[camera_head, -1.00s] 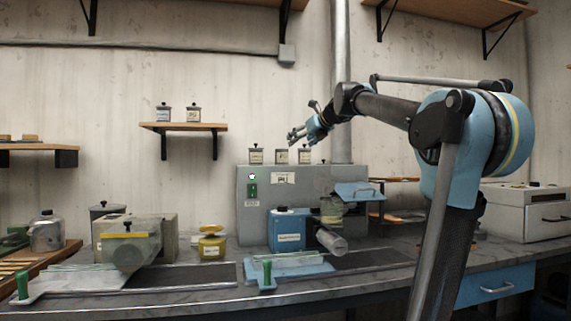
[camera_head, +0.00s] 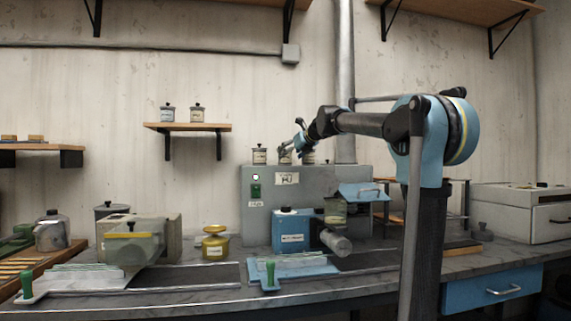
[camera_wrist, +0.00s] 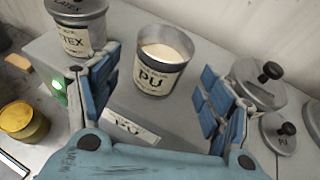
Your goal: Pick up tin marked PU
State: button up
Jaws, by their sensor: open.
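The tin marked PU (camera_wrist: 152,79) stands upright on the grey machine, without a lid, and shows pale cream contents in the wrist view. In the head view it is the middle tin (camera_head: 285,157), partly hidden by my gripper (camera_head: 299,143). In the wrist view my gripper (camera_wrist: 160,82) is open, with blue padded fingers spread to the left and right of the tin. The fingers look apart from it, with a clear gap on the right side. Nothing is held.
A lidded tin ending in "TEX" (camera_wrist: 82,32) stands close on the left. The grey machine (camera_head: 262,215) carries a PU label (camera_head: 287,179).

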aim_at(286, 158)
jog(key=shift+x, duration=2.65)
jog(key=shift+d, duration=0.1)
jog(key=c, duration=1.5)
